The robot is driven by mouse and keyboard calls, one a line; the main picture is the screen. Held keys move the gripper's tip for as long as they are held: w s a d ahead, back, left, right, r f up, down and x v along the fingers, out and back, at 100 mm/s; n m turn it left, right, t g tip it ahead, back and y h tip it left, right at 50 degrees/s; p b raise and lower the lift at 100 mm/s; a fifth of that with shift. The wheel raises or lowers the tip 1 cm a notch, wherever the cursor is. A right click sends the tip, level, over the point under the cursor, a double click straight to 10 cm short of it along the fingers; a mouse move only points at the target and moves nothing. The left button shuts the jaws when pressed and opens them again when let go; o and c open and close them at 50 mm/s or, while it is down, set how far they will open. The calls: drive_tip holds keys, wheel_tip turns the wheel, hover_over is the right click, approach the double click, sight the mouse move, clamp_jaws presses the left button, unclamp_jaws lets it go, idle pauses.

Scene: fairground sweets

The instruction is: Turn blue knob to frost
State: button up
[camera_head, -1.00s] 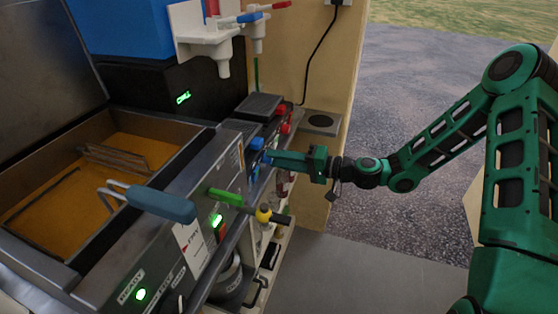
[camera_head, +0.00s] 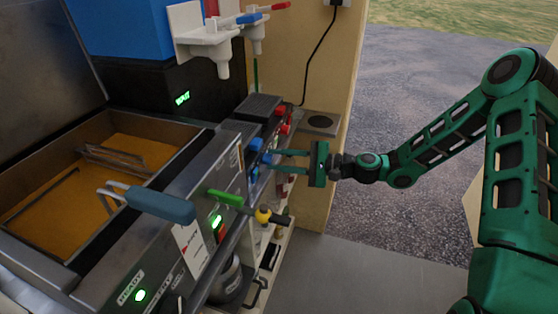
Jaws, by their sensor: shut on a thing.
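The blue knob (camera_head: 267,158) sits on the dark front panel of the machine, below another blue control (camera_head: 256,144). My gripper (camera_head: 274,161) reaches it from the right, with one finger above the other. Its jaws are shut on the blue knob, and the fingers partly hide it. The black machine body carries a small green lit display (camera_head: 182,98). Its word is too small to read for certain.
Red controls (camera_head: 284,128) sit on the panel just behind the knob. A fryer (camera_head: 130,215) with a blue-handled basket (camera_head: 160,203) and a protruding green lever (camera_head: 226,197) stands at left and front. Open floor (camera_head: 340,265) lies to the right.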

drive_tip(key=shift+w+d+f+m, duration=0.2)
drive_tip(key=shift+m, duration=0.2)
drive_tip(key=o, duration=1.1)
drive_tip(key=shift+c, duration=0.2)
drive_tip(key=shift+a, duration=0.1)
drive_tip(key=shift+s+r, duration=0.1)
drive_tip(key=f+v, duration=0.1)
drive_tip(key=v, duration=0.9)
drive_tip(key=shift+d+r, duration=0.35)
drive_tip(key=shift+r, duration=0.05)
